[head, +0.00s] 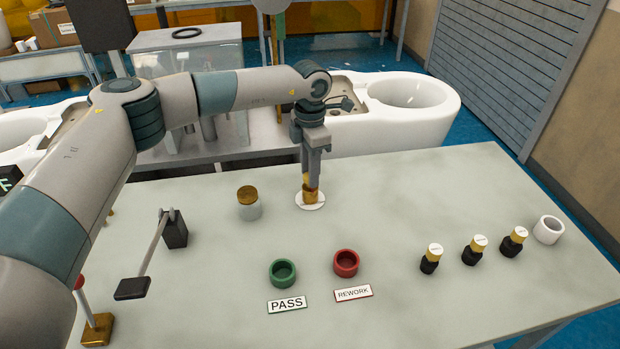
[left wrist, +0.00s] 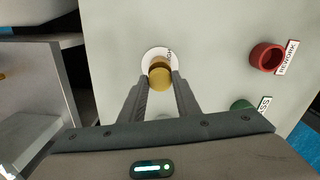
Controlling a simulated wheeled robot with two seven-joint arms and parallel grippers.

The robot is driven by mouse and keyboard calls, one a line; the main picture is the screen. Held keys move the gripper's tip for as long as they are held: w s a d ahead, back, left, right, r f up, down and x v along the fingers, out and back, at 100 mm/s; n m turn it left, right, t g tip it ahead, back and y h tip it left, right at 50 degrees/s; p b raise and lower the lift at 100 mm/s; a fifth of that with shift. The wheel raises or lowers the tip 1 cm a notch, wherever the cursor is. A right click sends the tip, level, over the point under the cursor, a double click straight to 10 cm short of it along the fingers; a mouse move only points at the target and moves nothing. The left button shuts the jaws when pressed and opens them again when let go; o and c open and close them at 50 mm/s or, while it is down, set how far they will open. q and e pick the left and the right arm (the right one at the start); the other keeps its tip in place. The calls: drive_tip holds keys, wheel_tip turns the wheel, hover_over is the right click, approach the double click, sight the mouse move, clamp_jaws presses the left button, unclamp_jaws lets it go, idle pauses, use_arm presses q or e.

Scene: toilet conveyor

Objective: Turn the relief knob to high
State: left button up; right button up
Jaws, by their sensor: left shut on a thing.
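The relief knob (head: 310,196) is a small brass piece standing on a round white dial plate (head: 301,204) on the table. My left gripper (head: 311,182) points straight down over it and is shut on the knob. In the left wrist view the brass knob (left wrist: 160,74) sits between the tips of the two fingers (left wrist: 161,80), with the white dial plate (left wrist: 149,58) behind it. Part of a dark label shows on the plate, too small to read in full. My right gripper is in neither view.
A jar with a brass lid (head: 248,203) stands left of the dial. Green (head: 283,273) and red (head: 346,263) rings lie in front, with PASS and REWORK signs. Several dark bottles (head: 430,260) and a white ring (head: 548,230) are at right. A lever (head: 174,230) stands at left.

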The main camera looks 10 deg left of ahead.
use_arm(q)
drive_tip(key=n+b, duration=0.3)
drive_tip(key=n, duration=0.1)
drive_tip(key=shift+f+n, duration=0.1)
drive_tip(key=shift+n, duration=0.2)
drive_tip(key=shift+n+b, duration=0.5)
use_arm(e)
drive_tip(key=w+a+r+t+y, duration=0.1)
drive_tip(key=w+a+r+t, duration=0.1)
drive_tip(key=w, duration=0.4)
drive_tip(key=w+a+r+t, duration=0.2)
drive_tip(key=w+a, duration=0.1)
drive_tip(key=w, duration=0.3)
use_arm(q)
drive_tip(key=n+b, duration=0.1)
drive_tip(key=n, duration=0.1)
drive_tip(key=shift+n, duration=0.3)
drive_tip(key=shift+r+n+b, duration=0.2)
drive_tip(key=shift+n+b, duration=0.65)
drive_tip(key=shift+n, duration=0.35)
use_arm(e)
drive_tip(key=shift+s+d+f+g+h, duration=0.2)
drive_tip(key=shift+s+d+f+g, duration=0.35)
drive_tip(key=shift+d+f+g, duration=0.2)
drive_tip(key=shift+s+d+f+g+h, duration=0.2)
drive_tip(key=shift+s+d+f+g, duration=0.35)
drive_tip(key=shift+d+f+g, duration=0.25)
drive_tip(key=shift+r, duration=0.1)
use_arm(q)
drive_tip(key=o, duration=1)
